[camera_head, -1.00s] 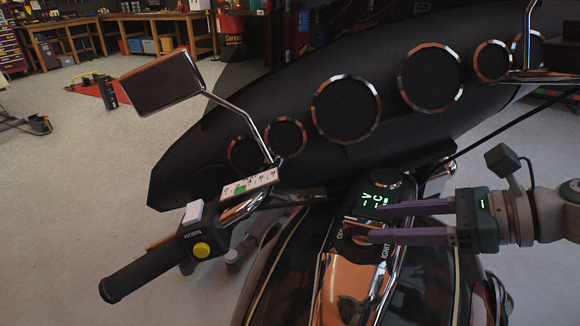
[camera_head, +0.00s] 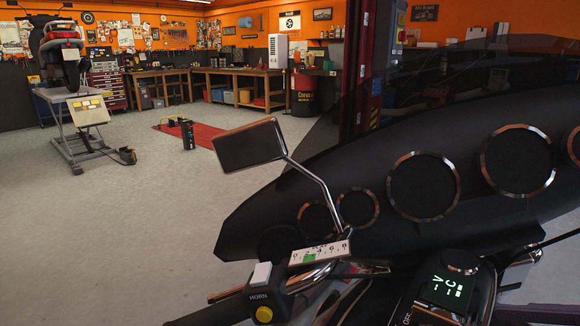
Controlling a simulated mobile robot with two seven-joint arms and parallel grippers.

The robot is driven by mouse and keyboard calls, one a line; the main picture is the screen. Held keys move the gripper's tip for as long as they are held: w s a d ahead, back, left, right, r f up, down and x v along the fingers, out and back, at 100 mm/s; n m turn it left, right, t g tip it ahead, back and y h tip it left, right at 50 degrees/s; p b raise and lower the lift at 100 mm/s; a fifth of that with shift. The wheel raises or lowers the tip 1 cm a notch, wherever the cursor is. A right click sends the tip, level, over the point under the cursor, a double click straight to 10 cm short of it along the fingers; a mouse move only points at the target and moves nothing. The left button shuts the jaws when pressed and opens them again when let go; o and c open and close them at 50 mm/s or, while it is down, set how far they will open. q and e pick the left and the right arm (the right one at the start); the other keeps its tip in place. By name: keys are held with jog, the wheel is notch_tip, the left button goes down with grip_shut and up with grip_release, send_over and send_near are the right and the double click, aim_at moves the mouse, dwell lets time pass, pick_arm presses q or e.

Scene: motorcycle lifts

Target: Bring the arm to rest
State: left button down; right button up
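The motorcycle's dark fairing (camera_head: 300,205) with chrome-ringed round gauges fills the right of the head view. Its mirror (camera_head: 250,146) stands up on a chrome stalk. The ignition console (camera_head: 455,285) with a lit green "V / C" display is at the lower right, partly cut off by the bottom edge. The handlebar switch box (camera_head: 268,305) with a yellow horn button is at the bottom. Neither of my grippers is in view.
A red floor mat (camera_head: 203,134) with a dark upright object (camera_head: 188,134) on it lies mid-floor. A lift (camera_head: 88,125) carrying another motorcycle (camera_head: 62,50) stands at the left. Workbenches (camera_head: 235,73) line the back wall. The grey floor between is mostly clear.

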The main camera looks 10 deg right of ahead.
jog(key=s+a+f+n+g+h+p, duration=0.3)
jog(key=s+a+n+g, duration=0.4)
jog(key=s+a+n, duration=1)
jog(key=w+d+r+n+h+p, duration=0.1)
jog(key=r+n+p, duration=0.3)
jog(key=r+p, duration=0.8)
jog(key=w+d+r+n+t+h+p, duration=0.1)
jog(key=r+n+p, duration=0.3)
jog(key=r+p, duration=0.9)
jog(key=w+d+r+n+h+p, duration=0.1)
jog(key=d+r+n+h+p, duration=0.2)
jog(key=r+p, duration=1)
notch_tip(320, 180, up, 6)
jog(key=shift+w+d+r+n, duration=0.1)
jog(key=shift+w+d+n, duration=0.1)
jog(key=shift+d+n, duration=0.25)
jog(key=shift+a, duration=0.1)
